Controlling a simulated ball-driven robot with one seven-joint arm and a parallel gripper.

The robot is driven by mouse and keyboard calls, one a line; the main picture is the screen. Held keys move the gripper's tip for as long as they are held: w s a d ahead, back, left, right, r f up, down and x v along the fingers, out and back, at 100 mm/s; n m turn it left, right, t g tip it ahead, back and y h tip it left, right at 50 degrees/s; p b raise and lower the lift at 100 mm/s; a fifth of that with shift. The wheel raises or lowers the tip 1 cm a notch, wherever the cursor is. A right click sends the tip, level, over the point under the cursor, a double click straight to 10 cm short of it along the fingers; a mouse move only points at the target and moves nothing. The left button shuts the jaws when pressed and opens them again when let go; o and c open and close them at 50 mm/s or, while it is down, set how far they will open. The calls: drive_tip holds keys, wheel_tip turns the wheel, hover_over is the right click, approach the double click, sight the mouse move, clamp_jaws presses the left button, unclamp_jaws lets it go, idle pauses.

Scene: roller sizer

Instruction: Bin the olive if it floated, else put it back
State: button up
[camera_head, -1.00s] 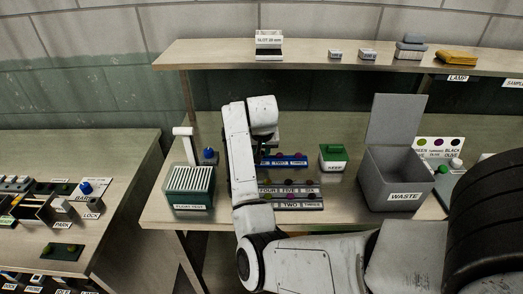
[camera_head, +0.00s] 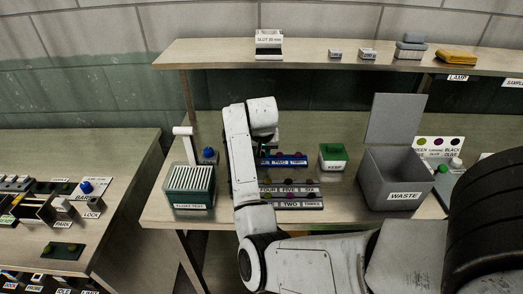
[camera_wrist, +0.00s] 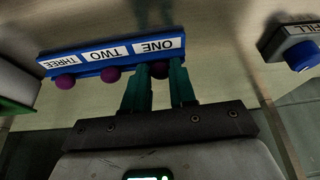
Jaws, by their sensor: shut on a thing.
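My gripper (camera_wrist: 158,72) has its two teal fingers closed around a purple olive (camera_wrist: 160,71) at the ONE place of a blue rack (camera_wrist: 112,58). I cannot tell whether the olive is lifted from its seat. Two more purple olives sit by the labels TWO (camera_wrist: 111,75) and THREE (camera_wrist: 65,83). The float test tank (camera_head: 190,204) stands left of my arm. The grey waste bin (camera_head: 388,187) stands to the right with its lid up.
A green-topped box (camera_head: 333,152) stands between the blue rack and the bin. A dark rack (camera_head: 300,196) with several olives lies in front. A blue button (camera_wrist: 302,55) marked FILL is at the wrist view's right. A shelf (camera_head: 220,53) runs above the bench.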

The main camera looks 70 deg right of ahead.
drive_tip(key=shift+f, duration=0.1)
idle(0.3)
drive_tip(key=o, duration=0.7)
drive_tip(key=shift+o, duration=0.2)
drive_tip(key=v, duration=1)
drive_tip(key=shift+r, duration=0.35)
drive_tip(key=shift+s+a, duration=0.15)
drive_tip(key=shift+s, duration=0.05)
